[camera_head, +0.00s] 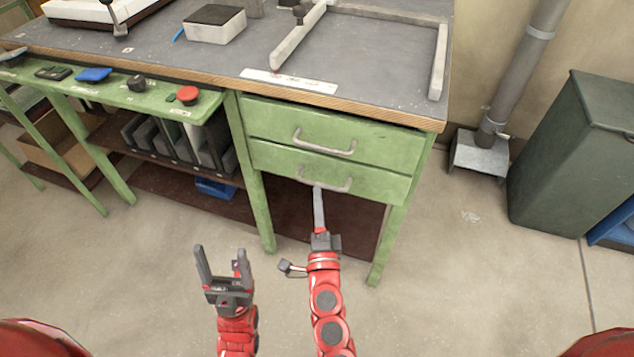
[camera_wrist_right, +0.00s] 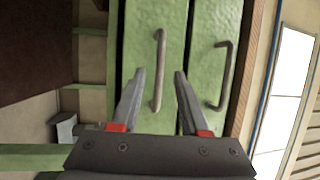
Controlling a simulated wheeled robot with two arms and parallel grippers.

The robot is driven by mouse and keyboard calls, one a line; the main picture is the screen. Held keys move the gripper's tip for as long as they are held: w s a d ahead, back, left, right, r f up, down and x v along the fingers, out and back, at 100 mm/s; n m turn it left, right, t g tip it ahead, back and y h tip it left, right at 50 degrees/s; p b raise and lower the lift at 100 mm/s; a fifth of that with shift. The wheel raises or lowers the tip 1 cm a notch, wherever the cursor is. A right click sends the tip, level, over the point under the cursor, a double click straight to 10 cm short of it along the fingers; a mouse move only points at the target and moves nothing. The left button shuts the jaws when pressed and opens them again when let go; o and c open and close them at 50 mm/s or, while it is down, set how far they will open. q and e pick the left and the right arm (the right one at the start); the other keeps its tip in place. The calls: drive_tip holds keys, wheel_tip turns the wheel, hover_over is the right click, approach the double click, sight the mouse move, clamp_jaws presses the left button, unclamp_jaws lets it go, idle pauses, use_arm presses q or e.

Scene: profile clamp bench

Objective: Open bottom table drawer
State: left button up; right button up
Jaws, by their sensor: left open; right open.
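The green bottom drawer (camera_head: 376,184) sits under the top drawer (camera_head: 376,141) in the bench and looks flush with it. Its grey bar handle (camera_head: 340,185) is partly behind my right gripper (camera_head: 319,190). In the right wrist view, turned on its side, the bottom drawer's handle (camera_wrist_right: 159,60) appears between the two open fingers of my right gripper (camera_wrist_right: 160,72). The fingers are close to the handle; I cannot tell whether they touch it. The top drawer's handle (camera_wrist_right: 222,78) is right of the fingers there. My left gripper (camera_head: 220,258) is open and empty, low and left of the drawers.
The benchtop (camera_head: 360,60) overhangs the drawers with a wooden edge and carries a grey block (camera_head: 214,25) and light bars. A green rail with a red button (camera_head: 187,95) is at left. A dark green bin (camera_head: 575,150) stands at right. The floor in front is clear.

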sight(317, 182)
drive_tip(key=x, duration=0.5)
drive_tip(key=shift+w+f, duration=0.1)
clamp_jaws()
idle(1.3)
